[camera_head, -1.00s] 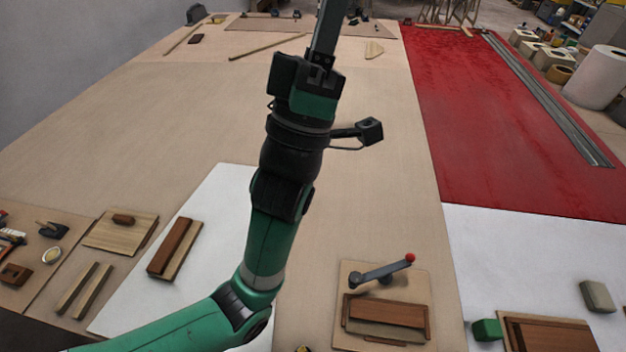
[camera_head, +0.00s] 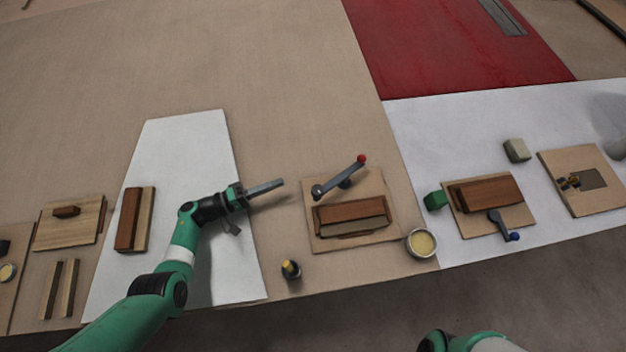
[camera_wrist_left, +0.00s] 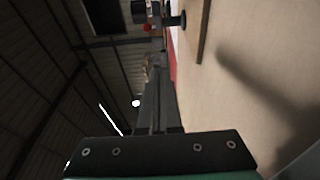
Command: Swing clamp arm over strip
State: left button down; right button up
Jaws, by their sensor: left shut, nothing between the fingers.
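The clamp arm (camera_head: 338,177) is a grey metal lever with a red ball (camera_head: 361,158) at its end. It points up and right from its pivot, behind the dark wooden strip (camera_head: 350,213) and not over it. The strip lies on a light wooden board (camera_head: 378,187). My left gripper (camera_head: 280,184) is shut and empty, just left of the board and apart from the clamp. In the left wrist view, the shut fingers (camera_wrist_left: 156,90) point toward the red ball (camera_wrist_left: 148,27), which shows small at the top. My right gripper is out of view.
A second clamp with a blue ball (camera_head: 513,237) stands right, near a green block (camera_head: 436,201). A tin (camera_head: 421,242) and a small bottle (camera_head: 290,269) stand near the front edge. The bench behind the clamp is clear.

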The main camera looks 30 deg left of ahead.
pick_arm(q)
jog(key=b, duration=0.4)
send_near(340, 176)
jog(key=w+a, duration=0.1)
jog(key=w, duration=0.1)
jog(key=w+a+f, duration=0.1)
jog(key=a, duration=0.1)
jog(key=shift+w+a, duration=0.15)
jog(key=shift+w, duration=0.25)
jog(key=d, duration=0.1)
jog(key=s+d+p, duration=0.1)
jog(key=d, duration=0.1)
jog(key=shift+d+r, duration=0.15)
jog(key=shift+r, duration=0.05)
jog(key=shift+s+d, duration=0.1)
jog(key=shift+d, duration=0.25)
jog(key=shift+r, duration=0.1)
